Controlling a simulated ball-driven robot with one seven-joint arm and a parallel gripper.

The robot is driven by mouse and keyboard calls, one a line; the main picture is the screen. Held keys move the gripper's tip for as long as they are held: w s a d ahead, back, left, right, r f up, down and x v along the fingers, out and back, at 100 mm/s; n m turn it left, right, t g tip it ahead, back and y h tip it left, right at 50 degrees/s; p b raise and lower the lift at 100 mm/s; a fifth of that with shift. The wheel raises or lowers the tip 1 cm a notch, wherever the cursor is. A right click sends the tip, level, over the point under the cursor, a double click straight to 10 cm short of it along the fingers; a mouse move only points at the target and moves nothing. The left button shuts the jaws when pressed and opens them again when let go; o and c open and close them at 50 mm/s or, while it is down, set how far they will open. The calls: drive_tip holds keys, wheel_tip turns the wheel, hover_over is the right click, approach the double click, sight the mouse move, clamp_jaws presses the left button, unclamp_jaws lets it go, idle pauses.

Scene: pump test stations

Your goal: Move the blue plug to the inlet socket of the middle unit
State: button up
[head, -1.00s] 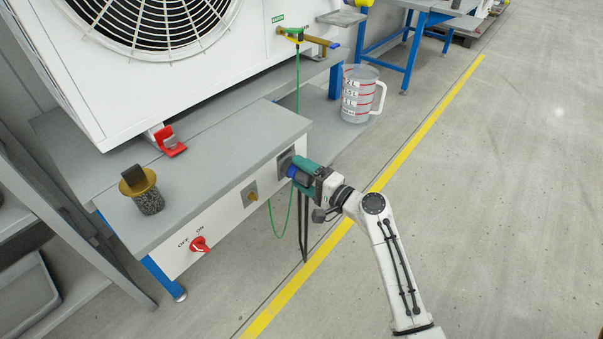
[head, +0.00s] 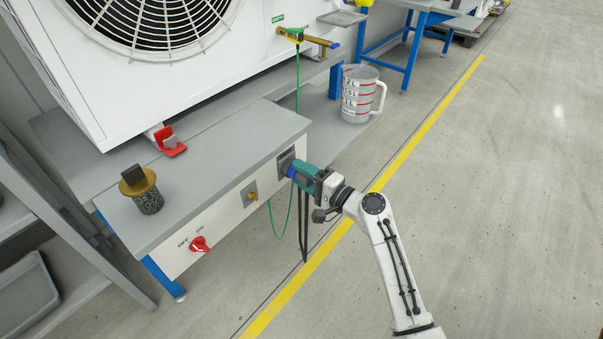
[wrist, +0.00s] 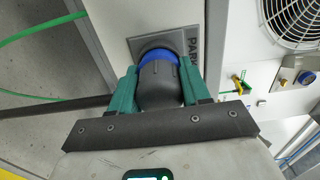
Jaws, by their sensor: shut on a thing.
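The blue plug (wrist: 159,78) has a blue collar and a dark body, with a black cable hanging down in the head view. My gripper (head: 300,174) is shut on its body, with teal fingers on both sides. The inlet socket of the middle unit cannot be identified in these views.
A red switch (head: 199,245) and a brass fitting (head: 251,195) are on the panel. A measuring jug (head: 360,95) stands behind. The floor to the right is open.

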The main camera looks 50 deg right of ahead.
drive_tip(key=shift+s, duration=0.15)
clamp_jaws()
drive_tip(key=shift+s+d, duration=0.1)
drive_tip(key=shift+s, duration=2.75)
drive_tip(key=a+f, duration=0.1)
drive_tip(key=a, duration=1)
drive_tip(key=w+a+f, duration=0.1)
drive_tip(key=a+f, duration=0.1)
drive_tip(key=a, duration=1)
drive_tip(key=shift+w+h, duration=0.25)
drive_tip(key=shift+h, duration=0.05)
drive_tip(key=shift+f, duration=0.1)
drive_tip(key=shift+d, duration=0.1)
